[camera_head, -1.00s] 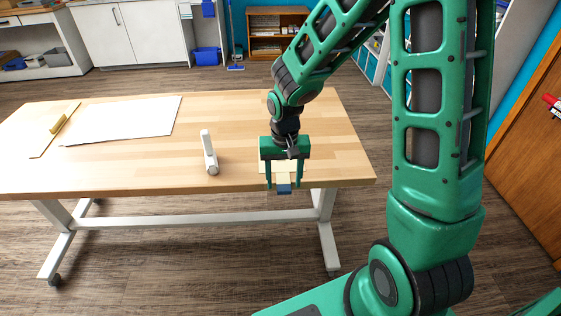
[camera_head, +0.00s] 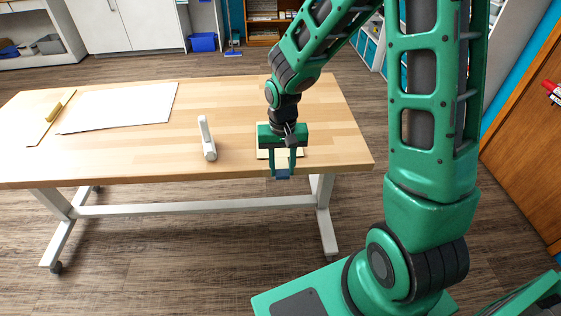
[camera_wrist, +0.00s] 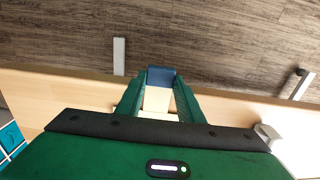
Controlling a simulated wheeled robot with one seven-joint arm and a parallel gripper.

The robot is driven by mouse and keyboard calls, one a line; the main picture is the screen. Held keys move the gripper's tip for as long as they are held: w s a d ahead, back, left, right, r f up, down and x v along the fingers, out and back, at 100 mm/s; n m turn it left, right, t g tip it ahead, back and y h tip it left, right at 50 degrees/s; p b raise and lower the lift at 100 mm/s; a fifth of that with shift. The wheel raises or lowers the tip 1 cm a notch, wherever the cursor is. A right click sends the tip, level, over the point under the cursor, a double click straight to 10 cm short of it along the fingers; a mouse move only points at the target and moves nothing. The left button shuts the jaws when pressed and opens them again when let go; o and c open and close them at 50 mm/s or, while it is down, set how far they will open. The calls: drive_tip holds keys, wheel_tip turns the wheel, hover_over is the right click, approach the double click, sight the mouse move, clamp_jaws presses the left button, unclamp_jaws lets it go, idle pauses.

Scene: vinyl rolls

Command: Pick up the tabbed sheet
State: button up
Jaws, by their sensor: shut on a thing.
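The tabbed sheet (camera_head: 283,160) is a small cream piece with a blue tab (camera_head: 282,173), lying at the table's front edge. The tab sticks out past the edge. My gripper (camera_head: 282,171) points down over the sheet and is shut on the blue tab, with one finger on each side. In the wrist view the tab (camera_wrist: 161,76) sits between the two fingertips, and the cream part (camera_wrist: 157,100) shows between the fingers. My gripper hides part of the sheet in the head view.
A large white sheet (camera_head: 120,107) and a board with a yellow roll (camera_head: 54,111) lie at the far left. The tabletop between is clear.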

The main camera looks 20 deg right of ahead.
drive_tip(key=r, duration=0.4)
drive_tip(key=shift+s+a+r, duration=0.2)
drive_tip(key=shift+a+r, duration=0.05)
drive_tip(key=shift+a, duration=0.15)
drive_tip(key=s+a+r, duration=0.5)
drive_tip(key=a+r, duration=0.1)
drive_tip(key=a, duration=0.3)
drive_tip(key=shift+s, duration=0.3)
drive_tip(key=shift+o, duration=0.4)
drive_tip(key=shift+a+r, duration=0.1)
clamp_jaws()
